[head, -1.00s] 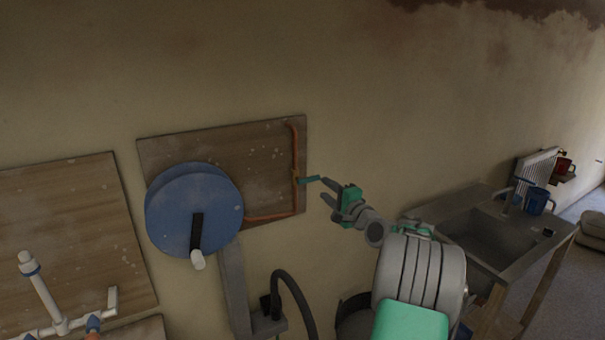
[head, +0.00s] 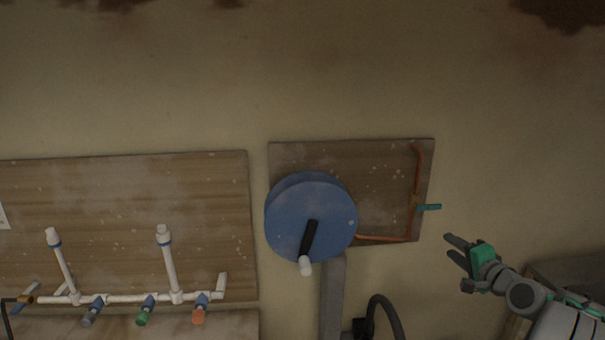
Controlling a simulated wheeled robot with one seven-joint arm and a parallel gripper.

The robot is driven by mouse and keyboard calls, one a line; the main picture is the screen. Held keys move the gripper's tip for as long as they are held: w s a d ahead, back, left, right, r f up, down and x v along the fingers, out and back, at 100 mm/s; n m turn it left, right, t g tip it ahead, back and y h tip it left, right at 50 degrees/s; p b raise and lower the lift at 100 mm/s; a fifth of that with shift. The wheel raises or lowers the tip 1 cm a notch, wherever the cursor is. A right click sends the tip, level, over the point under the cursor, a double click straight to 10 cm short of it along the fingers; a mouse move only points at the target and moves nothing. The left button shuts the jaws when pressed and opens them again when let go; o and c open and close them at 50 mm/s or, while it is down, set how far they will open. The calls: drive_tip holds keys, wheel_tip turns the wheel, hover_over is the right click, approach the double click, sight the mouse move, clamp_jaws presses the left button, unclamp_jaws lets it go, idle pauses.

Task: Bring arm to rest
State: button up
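My gripper (head: 456,263) is at the right of the head view, its two grey fingers spread with nothing between them. It is apart from the wall, below and to the right of a teal valve handle (head: 428,207). The handle sits on an orange-brown pipe (head: 416,180) fixed to a wooden board (head: 350,155). My arm runs from the gripper to the lower right corner, where the picture edge cuts it off.
A blue wheel (head: 290,215) with a black crank stands before the board on a grey post (head: 333,300). A black hose (head: 385,308) curves below. White pipes (head: 130,298) with coloured valves line a board at left. A sink bench (head: 575,272) is behind my arm.

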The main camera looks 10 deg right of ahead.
drive_tip(key=s+f+n+g, duration=0.1)
drive_tip(key=s+f+g, duration=0.2)
drive_tip(key=f, duration=0.4)
drive_tip(key=s+f+n+g, duration=0.2)
drive_tip(key=s+f, duration=0.1)
drive_tip(key=f, duration=0.4)
drive_tip(key=s+a+f+n+g, duration=0.1)
drive_tip(key=s+a+f+g, duration=0.15)
drive_tip(key=s, duration=0.25)
drive_tip(key=s+a+f+g+y, duration=0.1)
drive_tip(key=s+f+g, duration=0.1)
drive_tip(key=s+f, duration=0.2)
drive_tip(key=s+a+f+n+g, duration=0.1)
drive_tip(key=s+a+f+g, duration=0.15)
drive_tip(key=s, duration=0.25)
drive_tip(key=s+a+r+n+g, duration=0.2)
drive_tip(key=s+a+r+g, duration=0.2)
drive_tip(key=s+a, duration=0.6)
drive_tip(key=w+a+r+n+t, duration=0.1)
drive_tip(key=w+a+r+n, duration=0.1)
drive_tip(key=a+r, duration=0.2)
drive_tip(key=w+a+r+n+t, duration=0.2)
drive_tip(key=w+a+r+n, duration=0.1)
drive_tip(key=a, duration=0.6)
drive_tip(key=w+a+r+n+t+h, duration=0.1)
drive_tip(key=w+a+r+n, duration=0.1)
drive_tip(key=a+r, duration=0.2)
drive_tip(key=shift+w+a+r+n+t, duration=0.3)
drive_tip(key=shift+w+a+r, duration=0.05)
drive_tip(key=shift+a, duration=0.85)
